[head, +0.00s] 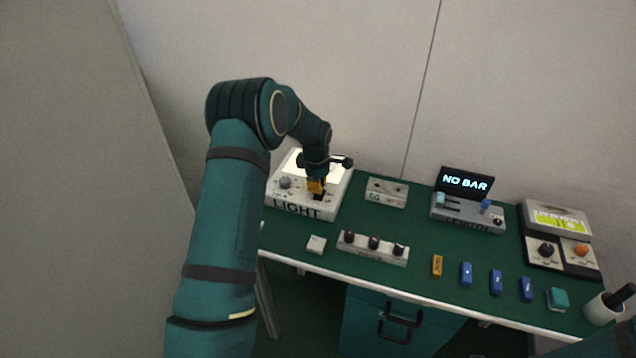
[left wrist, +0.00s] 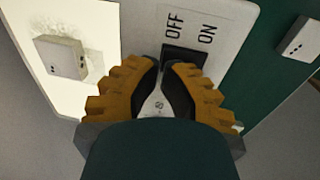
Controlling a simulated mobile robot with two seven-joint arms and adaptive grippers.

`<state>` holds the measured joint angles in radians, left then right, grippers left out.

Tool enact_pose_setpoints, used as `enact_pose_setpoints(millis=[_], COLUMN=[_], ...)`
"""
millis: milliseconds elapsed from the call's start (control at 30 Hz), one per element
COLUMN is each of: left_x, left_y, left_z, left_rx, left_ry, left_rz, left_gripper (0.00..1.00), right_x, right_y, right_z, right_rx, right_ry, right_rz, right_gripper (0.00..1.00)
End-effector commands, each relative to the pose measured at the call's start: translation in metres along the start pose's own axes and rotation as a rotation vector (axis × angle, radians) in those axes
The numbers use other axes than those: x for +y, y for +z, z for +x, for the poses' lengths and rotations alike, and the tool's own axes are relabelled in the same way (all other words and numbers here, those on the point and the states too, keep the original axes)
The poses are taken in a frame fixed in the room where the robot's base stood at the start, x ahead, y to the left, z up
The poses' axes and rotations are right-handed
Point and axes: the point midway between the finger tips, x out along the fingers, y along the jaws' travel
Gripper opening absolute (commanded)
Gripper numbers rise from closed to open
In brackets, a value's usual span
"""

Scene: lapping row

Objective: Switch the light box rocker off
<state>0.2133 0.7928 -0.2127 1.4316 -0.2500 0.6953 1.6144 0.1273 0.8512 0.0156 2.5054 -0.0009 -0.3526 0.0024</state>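The light box (head: 290,205) stands at the left end of the green-topped bench, and its top panel (head: 291,163) glows white. In the left wrist view its black rocker (left wrist: 184,56) sits beside the printed words OFF and ON. My left gripper (head: 316,196) points down over the box's front part. It also shows in the left wrist view (left wrist: 167,67), its orange-and-black fingers drawn together at the tips with nothing held. The tips are right at the rocker's near edge and partly hide it; I cannot tell whether they touch. My right gripper is not in view.
A small white block (head: 316,244), a three-knob strip (head: 372,246) and a grey plate (head: 387,192) lie nearby. A NO BAR display (head: 465,183) and a meter (head: 557,217) stand farther right.

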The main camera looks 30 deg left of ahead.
Motion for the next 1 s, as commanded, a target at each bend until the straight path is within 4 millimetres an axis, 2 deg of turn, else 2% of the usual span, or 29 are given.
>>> enact_pose_setpoints(millis=[167,400,667,1000], left_x=[0.0,0.002,-0.001,0.001], left_y=[0.0,0.001,0.0,0.001], left_z=[0.0,0.011,0.015,0.003], left_rx=[0.001,0.001,0.0,-0.001], left_ry=[-0.008,-0.104,-0.106,-0.107], left_rz=[0.0,0.002,0.0,0.001], left_gripper=[0.0,0.0,0.0,0.0], right_x=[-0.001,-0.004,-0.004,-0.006], right_y=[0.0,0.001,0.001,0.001], right_z=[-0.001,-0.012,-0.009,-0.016], right_rx=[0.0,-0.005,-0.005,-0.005], right_ry=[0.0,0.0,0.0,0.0], right_rz=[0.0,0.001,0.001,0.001], right_gripper=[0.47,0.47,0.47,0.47])
